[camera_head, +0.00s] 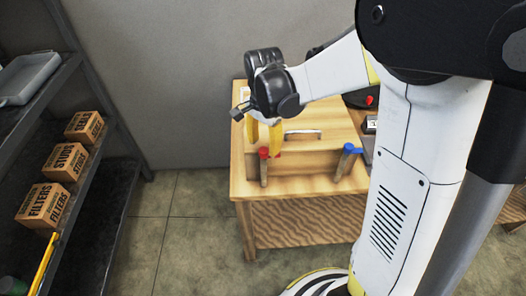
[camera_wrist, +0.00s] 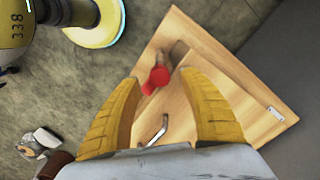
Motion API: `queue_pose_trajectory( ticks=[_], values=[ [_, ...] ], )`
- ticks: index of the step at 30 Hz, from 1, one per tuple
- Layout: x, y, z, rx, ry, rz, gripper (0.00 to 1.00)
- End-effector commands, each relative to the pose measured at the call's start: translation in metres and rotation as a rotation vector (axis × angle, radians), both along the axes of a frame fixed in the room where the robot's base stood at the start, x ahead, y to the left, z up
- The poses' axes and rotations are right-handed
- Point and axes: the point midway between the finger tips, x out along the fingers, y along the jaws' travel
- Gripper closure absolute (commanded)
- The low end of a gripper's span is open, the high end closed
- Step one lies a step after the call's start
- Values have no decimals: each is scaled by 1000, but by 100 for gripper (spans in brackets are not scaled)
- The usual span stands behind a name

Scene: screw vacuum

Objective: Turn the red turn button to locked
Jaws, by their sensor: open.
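The red turn button (camera_head: 264,153) is at the front left of a wooden box on the bench, above a short brown wooden piece. In the wrist view its red part (camera_wrist: 157,77) shows between my fingertips, and the brown piece (camera_wrist: 173,54) extends from it away from my gripper. My gripper (camera_head: 263,146) is open, with its yellow fingers pointing down close to the button. The fingers also show in the wrist view (camera_wrist: 158,82), spread on both sides of the red part. No contact is visible. Touching or small gaps cannot be told.
A blue-topped turn button (camera_head: 348,149) is at the box's front right. A metal handle (camera_head: 302,132) is on the box top, also seen in the wrist view (camera_wrist: 155,130). A shelf with cardboard boxes (camera_head: 66,161) stands left. The floor between is clear.

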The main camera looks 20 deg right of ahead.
Motion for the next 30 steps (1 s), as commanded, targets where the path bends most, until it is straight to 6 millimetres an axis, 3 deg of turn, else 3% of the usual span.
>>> queue_pose_trajectory(
  ticks=[1, 6, 16, 17, 21, 30],
  values=[
    [0, 0, -11, 0, 0, 0, 50],
    [0, 0, -27, 0, 0, 1, 50],
    [0, 0, -30, 1, -1, 1, 50],
    [0, 0, -30, 1, -1, 1, 54],
    [0, 0, -29, 0, 0, 1, 97],
    [0, 0, -29, 1, -1, 16, 100]
  ],
)
